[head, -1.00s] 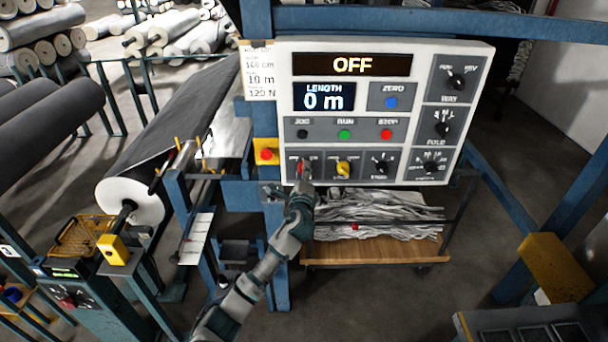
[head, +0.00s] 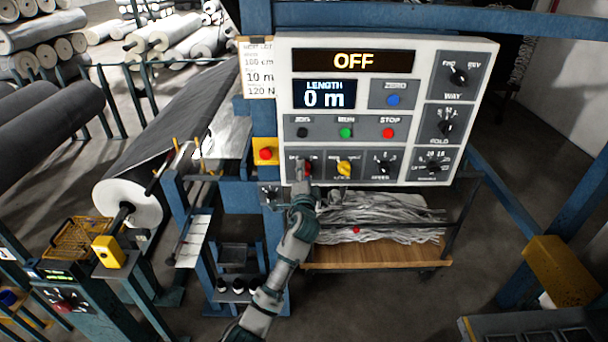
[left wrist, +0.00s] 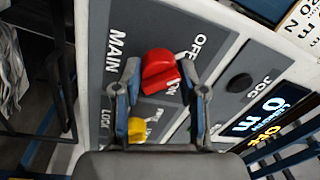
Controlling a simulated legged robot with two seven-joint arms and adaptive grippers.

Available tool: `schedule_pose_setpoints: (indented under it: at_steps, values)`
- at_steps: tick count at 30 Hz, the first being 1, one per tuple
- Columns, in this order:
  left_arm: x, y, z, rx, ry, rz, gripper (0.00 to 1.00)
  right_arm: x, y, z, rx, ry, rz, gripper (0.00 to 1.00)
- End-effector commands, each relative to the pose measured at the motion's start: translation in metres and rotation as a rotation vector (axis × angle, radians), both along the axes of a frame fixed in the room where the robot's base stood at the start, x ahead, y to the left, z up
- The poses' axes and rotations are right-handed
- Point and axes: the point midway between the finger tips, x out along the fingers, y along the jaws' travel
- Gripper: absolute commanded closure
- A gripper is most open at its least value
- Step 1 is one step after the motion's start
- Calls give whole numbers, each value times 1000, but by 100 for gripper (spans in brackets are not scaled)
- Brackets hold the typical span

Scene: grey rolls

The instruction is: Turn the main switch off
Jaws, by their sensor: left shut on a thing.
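In the head view my left gripper (head: 302,174) reaches up to the panel's lower left and partly hides the knob. The panel's top display (head: 353,61) reads OFF. Exactly where the knob points is hard to tell. My right gripper is not in view.
Beside the main switch is a yellow knob (head: 345,169). Above are the black, green (head: 345,133) and red buttons. A red button on a yellow box (head: 265,154) is just left of the panel. A cart (head: 375,257) with grey material stands below.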

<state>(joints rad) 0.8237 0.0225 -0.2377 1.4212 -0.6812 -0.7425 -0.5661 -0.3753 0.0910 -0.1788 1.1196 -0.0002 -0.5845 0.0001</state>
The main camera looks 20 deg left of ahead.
Motion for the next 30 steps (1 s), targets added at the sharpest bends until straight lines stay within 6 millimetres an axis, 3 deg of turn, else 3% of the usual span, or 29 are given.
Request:
schedule_pose_setpoints:
  at_steps: [16,17,19,20,30]
  values:
    - [1,0,-4,-27,1,0,93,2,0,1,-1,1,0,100]
    - [1,0,-5,-27,1,0,56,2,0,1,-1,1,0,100]
    - [1,0,-5,-27,1,0,39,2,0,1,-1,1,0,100]
    - [1,0,-4,-27,1,0,35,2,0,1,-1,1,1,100]
    - [-4,-1,-1,-26,-5,-1,35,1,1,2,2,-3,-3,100]
